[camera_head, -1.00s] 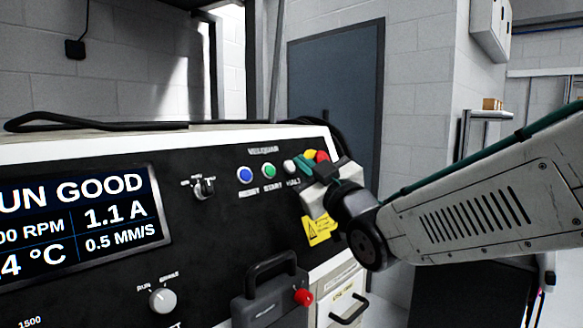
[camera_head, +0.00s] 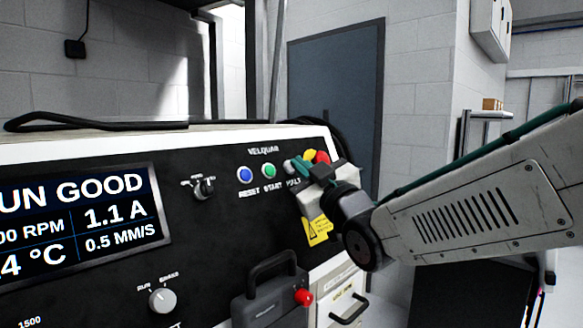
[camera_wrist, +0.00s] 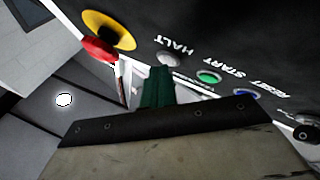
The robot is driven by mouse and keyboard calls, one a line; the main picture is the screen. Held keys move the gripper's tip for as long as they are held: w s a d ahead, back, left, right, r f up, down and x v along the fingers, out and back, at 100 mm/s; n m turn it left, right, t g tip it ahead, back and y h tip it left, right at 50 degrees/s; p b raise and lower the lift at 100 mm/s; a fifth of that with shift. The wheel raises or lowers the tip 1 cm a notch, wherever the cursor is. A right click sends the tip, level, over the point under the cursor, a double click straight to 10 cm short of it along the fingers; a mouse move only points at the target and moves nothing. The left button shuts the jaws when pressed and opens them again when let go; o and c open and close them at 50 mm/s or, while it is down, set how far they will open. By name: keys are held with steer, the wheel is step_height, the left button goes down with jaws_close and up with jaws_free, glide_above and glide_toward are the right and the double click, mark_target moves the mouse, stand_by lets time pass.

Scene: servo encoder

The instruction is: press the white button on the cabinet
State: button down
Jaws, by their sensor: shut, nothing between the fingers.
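The white button (camera_head: 288,167) sits on the cabinet's black front panel, right of the green button and above the HALT label. It also shows in the wrist view (camera_wrist: 167,59), just beyond the fingertips. My gripper (camera_head: 302,166) is shut and empty, its green fingertips at the white button's right side in the head view. In the wrist view the shut green fingers (camera_wrist: 158,82) point at the button and their tips overlap its lower edge. I cannot tell whether they touch it. The cabinet (camera_head: 110,148) stands at the left with its screen lit.
A green button (camera_head: 269,170) and a blue button (camera_head: 245,174) lie left of the white one. A red emergency knob (camera_wrist: 100,50) on a yellow disc is close beside my fingers. A rotary knob (camera_head: 204,188) and a handled box (camera_head: 270,292) are on the panel.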

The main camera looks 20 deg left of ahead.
stand_by(0.8)
steer(key=shift+s+d+r, duration=0.2)
steer(key=shift+d, duration=0.15)
steer(key=s+d+r, duration=0.2)
steer(key=d, duration=0.3)
steer(key=shift+r, duration=0.3)
stand_by(0.7)
